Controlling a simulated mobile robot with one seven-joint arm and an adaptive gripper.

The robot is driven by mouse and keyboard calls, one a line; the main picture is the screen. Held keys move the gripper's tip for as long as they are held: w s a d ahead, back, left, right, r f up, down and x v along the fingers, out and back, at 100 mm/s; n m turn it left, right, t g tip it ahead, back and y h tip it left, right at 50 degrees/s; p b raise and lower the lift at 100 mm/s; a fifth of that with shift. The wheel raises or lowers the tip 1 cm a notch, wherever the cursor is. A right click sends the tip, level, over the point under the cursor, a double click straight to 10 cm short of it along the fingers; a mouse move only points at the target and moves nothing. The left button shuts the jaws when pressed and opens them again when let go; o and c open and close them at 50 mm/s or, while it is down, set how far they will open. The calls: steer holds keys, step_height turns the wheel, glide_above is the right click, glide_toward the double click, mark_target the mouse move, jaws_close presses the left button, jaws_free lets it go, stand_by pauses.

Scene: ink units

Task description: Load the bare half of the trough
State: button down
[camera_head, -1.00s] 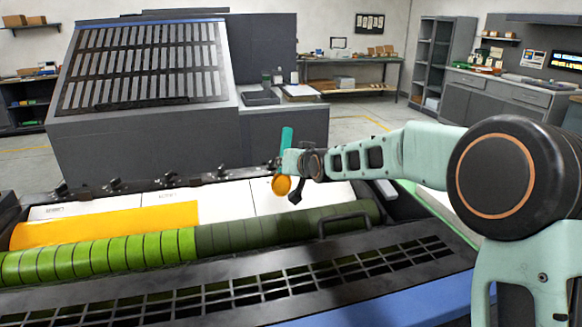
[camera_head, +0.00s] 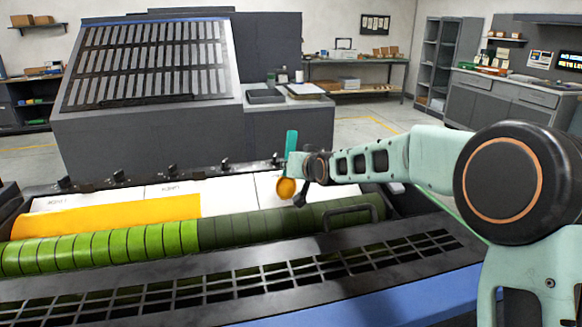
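The trough (camera_head: 232,191) runs across the machine behind the roller. Its left half holds yellow-orange ink (camera_head: 115,215); its right half shows bare white surface. The roller (camera_head: 100,248) is bright green on the left and dark green on the right. My gripper (camera_head: 292,171) is above the bare right half. A tool with a teal handle (camera_head: 291,141) stands upright at my gripper, with an orange load (camera_head: 286,188) at its lower end. The gripper seems closed around the tool. The orange load overlaps the white surface in the view; I cannot tell if it touches.
A dark grille (camera_head: 240,275) and a blue panel (camera_head: 380,300) lie in front of the roller. A black handle (camera_head: 348,214) sits over the roller's right end. Several dark keys line the trough's back edge. A grey console (camera_head: 150,140) stands behind, with a dark tray (camera_head: 265,97) beside it.

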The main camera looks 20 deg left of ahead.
mark_target(287, 156)
steer(key=shift+f+b, duration=0.6)
steer(key=shift+f, duration=0.05)
steer(key=shift+r, duration=0.15)
stand_by(0.6)
steer(key=shift+r+p, duration=1.25)
steer(key=shift+r, duration=0.95)
steer(key=shift+f, duration=0.1)
steer(key=shift+s+a+f+b, duration=0.1)
steer(key=shift+s+a+b, duration=0.15)
steer(key=shift+a+b, duration=0.15)
steer(key=s+a+f+b, duration=0.3)
steer(key=s+a, duration=0.6)
steer(key=a, duration=0.3)
steer(key=shift+b, duration=0.45)
steer(key=shift+f+b, duration=0.6)
steer(key=shift+f, duration=0.1)
